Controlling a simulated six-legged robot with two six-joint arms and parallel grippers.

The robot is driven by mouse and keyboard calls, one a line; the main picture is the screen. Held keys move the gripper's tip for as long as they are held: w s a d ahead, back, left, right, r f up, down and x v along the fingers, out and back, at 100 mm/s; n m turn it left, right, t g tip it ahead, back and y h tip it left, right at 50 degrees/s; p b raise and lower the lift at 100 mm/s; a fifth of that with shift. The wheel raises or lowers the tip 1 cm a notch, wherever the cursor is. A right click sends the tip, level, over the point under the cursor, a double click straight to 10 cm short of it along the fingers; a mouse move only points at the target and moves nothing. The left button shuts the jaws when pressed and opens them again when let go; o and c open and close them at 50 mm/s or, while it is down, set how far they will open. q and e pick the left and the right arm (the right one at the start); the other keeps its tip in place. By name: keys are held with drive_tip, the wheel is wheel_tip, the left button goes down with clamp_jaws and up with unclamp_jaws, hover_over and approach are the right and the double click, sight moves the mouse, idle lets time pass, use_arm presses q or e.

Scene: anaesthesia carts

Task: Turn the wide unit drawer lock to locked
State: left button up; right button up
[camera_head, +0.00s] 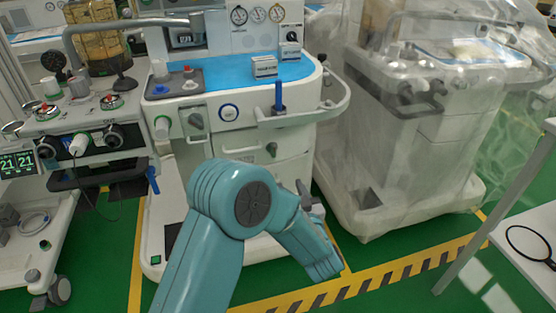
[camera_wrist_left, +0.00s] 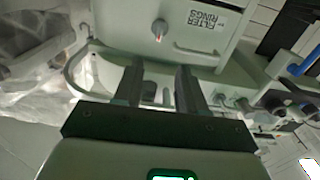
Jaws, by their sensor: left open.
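The wide unit is the white cart with a blue top (camera_head: 225,78) in the middle of the head view. A small grey turning knob (camera_head: 271,149), which looks like the drawer lock, sits on its front drawer face. In the left wrist view a round knob with a reddish tip (camera_wrist_left: 159,29) shows beyond my fingertips, beside a "FILTER RINGS" label (camera_wrist_left: 208,20). Its lock setting cannot be read. My left gripper (camera_head: 308,193) is in front of the cart, below and right of the knob. In the wrist view its fingers (camera_wrist_left: 158,75) are apart and empty. My right gripper is not in view.
A pale side rail (camera_head: 335,105) curves around the cart's right corner, with a blue upright handle (camera_head: 279,96) beside it. A plastic-covered cart (camera_head: 420,120) stands close on the right, and a monitor cart (camera_head: 75,150) on the left. Green floor (camera_head: 350,285) is open in front.

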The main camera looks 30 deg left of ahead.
sight(274, 152)
use_arm(q)
drive_tip(key=b+x, duration=0.3)
drive_tip(key=x, duration=1.2)
drive_tip(key=shift+w, duration=0.1)
clamp_jaws()
